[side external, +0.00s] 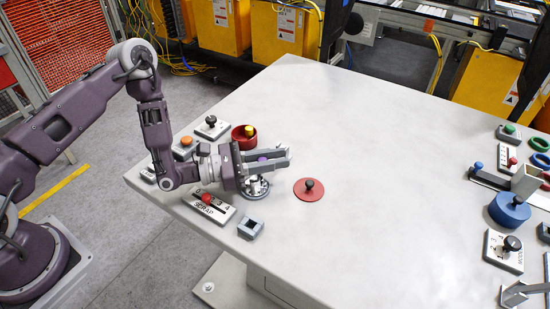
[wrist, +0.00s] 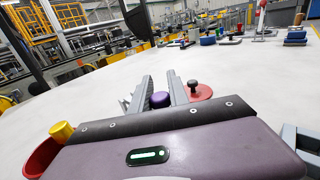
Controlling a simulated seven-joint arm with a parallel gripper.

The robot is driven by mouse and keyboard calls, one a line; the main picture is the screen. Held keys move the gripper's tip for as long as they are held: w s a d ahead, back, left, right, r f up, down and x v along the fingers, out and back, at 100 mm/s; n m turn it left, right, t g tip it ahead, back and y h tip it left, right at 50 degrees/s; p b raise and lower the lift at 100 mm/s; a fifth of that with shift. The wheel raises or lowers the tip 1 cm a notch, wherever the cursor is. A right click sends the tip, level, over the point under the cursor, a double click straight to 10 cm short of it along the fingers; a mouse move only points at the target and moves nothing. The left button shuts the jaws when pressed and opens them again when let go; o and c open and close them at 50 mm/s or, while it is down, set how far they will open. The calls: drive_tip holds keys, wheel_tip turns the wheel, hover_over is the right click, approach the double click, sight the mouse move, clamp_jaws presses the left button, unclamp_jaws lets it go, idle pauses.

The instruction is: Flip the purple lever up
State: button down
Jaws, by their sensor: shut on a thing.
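The purple lever shows its rounded purple knob (wrist: 160,99) between the two fingers in the wrist view. In the side external view a little of the purple knob (side external: 263,160) shows among the fingers, above a round grey base (side external: 256,189) on the table. My gripper (side external: 288,156) lies nearly level over that base, with its fingers pointing right. In the wrist view my gripper (wrist: 159,77) has a finger on each side of the knob and is shut on it. The lever's stem is mostly hidden, so its tilt is hard to tell.
A red disc (side external: 301,195) with a black knob stands just right of the fingers. A red bowl (side external: 238,143) with a yellow knob is close behind. A labelled plate (side external: 212,215) and a grey block (side external: 251,228) lie in front. The table's middle is clear.

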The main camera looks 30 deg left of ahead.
drive_tip(key=shift+w+r+n+g+y, duration=0.5)
drive_tip(key=shift+r+n+g+y, duration=0.1)
drive_tip(key=shift+r+n+g, duration=0.25)
drive_tip(key=shift+w+r+n+g+y, duration=0.5)
drive_tip(key=shift+w+r+n+g, duration=0.15)
drive_tip(key=shift+r+n+g, duration=0.1)
drive_tip(key=shift+w+r+n+g+y, duration=0.3)
drive_tip(key=shift+w+n+g, duration=0.45)
drive_tip(key=shift+g, duration=0.25)
drive_tip(key=shift+w+r+n+g+y, duration=0.3)
drive_tip(key=shift+w+n+g, duration=0.45)
drive_tip(key=shift+g, duration=0.25)
drive_tip(key=shift+w, duration=0.1)
drive_tip(key=c, duration=1.3)
unclamp_jaws()
drive_tip(key=shift+a, duration=0.1)
